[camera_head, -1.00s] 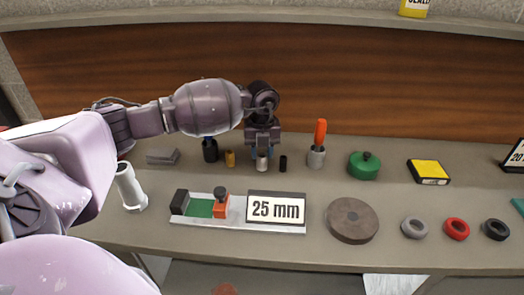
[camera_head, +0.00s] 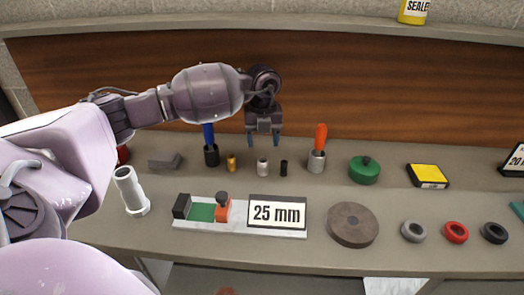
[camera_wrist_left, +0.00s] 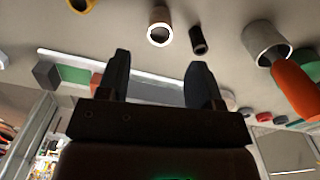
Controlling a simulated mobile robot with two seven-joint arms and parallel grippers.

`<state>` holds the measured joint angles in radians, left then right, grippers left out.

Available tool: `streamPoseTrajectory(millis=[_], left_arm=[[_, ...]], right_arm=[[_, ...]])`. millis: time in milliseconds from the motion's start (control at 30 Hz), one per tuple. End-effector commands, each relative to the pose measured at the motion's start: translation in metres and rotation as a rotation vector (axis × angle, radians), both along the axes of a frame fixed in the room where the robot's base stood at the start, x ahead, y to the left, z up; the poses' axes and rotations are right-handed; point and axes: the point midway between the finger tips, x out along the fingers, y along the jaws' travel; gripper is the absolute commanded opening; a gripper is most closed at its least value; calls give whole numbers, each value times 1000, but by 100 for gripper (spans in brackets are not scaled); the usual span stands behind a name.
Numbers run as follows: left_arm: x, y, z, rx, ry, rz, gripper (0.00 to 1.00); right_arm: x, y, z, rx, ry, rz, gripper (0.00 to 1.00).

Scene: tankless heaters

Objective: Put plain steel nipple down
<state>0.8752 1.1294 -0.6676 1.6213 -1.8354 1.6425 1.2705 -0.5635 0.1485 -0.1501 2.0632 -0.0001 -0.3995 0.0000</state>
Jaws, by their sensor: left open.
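The plain steel nipple (camera_head: 263,167) stands upright on the bench, between a brass nipple (camera_head: 231,162) and a black nipple (camera_head: 284,168). In the left wrist view the steel nipple (camera_wrist_left: 160,27) shows its bright ring-shaped end, beyond the fingers. My left gripper (camera_head: 263,142) is open and empty, above the steel nipple and apart from it. Its two spread fingers also show in the left wrist view (camera_wrist_left: 160,85). My right gripper is not in view.
In front lies a gauge with a 25 mm sign (camera_head: 276,212). A white pipe fitting (camera_head: 130,190) stands left. A cup with a red-handled tool (camera_head: 317,160), a green can (camera_head: 363,169) and a brown disc (camera_head: 352,224) are to the right. A wooden back panel (camera_head: 400,90) rises behind.

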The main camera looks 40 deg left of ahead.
Motion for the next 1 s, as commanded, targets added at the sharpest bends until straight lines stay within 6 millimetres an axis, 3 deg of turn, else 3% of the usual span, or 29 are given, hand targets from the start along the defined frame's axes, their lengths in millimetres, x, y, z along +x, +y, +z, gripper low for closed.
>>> streamPoseTrajectory(millis=[33, 200, 400, 1000], left_arm=[[0, 0, 14, 2, -5, 0, 60], [0, 0, 41, 0, -4, -1, 60], [0, 0, 59, 0, 0, 0, 60], [0, 0, 63, 0, 1, 0, 60]], right_arm=[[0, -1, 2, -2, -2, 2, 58], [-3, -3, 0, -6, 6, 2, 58], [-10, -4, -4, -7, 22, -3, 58], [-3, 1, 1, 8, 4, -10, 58]])
